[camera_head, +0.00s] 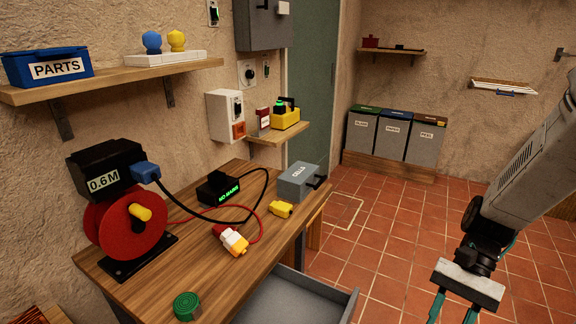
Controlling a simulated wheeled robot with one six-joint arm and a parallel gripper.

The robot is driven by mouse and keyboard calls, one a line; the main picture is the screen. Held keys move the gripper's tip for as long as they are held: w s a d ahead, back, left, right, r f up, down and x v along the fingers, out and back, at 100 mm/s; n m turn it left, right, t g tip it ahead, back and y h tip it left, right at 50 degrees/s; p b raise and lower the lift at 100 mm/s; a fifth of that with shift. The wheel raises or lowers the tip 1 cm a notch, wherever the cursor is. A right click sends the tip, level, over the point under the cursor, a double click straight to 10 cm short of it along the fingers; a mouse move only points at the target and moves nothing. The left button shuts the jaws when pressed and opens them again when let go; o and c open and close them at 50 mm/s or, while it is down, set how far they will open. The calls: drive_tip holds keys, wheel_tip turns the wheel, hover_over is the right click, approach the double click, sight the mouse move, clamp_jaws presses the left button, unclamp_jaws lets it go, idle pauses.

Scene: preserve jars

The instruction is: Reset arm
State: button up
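My arm (530,155) comes in from the right edge and hangs downward over the tiled floor, to the right of the wooden workbench. My gripper (452,312) is at its lower end, with two teal fingers apart and nothing seen between them. The fingertips are cut off by the bottom edge of the picture. The gripper touches nothing that I can see.
The workbench (160,290) holds a red cable reel (105,225), a grey CELLS box (297,182), a red-yellow connector (231,239) and a green disc (186,306). An open grey drawer (300,300) juts toward my gripper. Bins (393,135) stand at the back. Floor between is clear.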

drive_tip(key=s+a+r+n+t+h, duration=0.1)
drive_tip(key=s+r+n+t+h, duration=0.1)
drive_tip(key=r, duration=0.6)
drive_tip(key=s+a+r+n+t+h, duration=0.1)
drive_tip(key=r+n+t+h, duration=0.3)
drive_tip(key=r, duration=0.5)
drive_tip(key=s+n+t, duration=0.1)
drive_tip(key=n+t, duration=0.1)
drive_tip(key=shift+s+a+n, duration=0.2)
drive_tip(key=shift+s+n, duration=0.1)
drive_tip(key=shift+s, duration=0.1)
drive_tip(key=shift+a, duration=0.1)
